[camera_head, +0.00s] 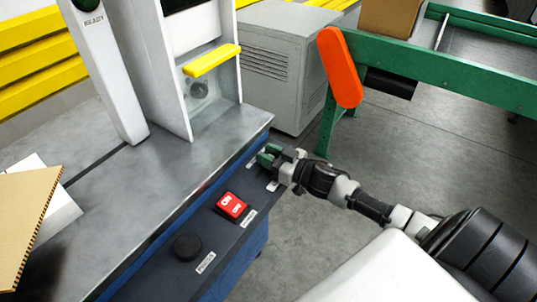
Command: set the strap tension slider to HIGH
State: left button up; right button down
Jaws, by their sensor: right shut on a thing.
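My right gripper (270,155) reaches in from the right to the far end of the dark control panel (222,240) on the machine's front edge. Its green-tipped fingers are shut on a small part there, which looks to be the strap tension slider. The fingers hide the slider, so its setting cannot be read. My left gripper is not in view.
A red rocker switch (231,205) and a round black knob (187,247) sit nearer on the panel. Cardboard (22,225) lies on the grey metal table (120,200) at left. A green frame with an orange end (340,67) stands at back right.

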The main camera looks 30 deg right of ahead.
jog(key=shift+w+d+r, duration=0.1)
jog(key=shift+w+d, duration=0.2)
jog(key=shift+d, duration=0.4)
jog(key=shift+w+d, duration=0.25)
jog(key=shift+d, duration=0.4)
jog(key=shift+w+d+r, duration=0.1)
jog(key=shift+w+d, duration=0.2)
jog(key=shift+d, duration=0.4)
jog(key=c, duration=0.8)
grip_release()
jog(key=shift+d+f, duration=0.1)
jog(key=shift+f, duration=0.05)
jog(key=shift+s, duration=0.1)
jog(key=shift+s+d, duration=0.1)
jog(key=shift+s, duration=0.2)
jog(key=v, duration=1)
jog(key=shift+f, duration=0.1)
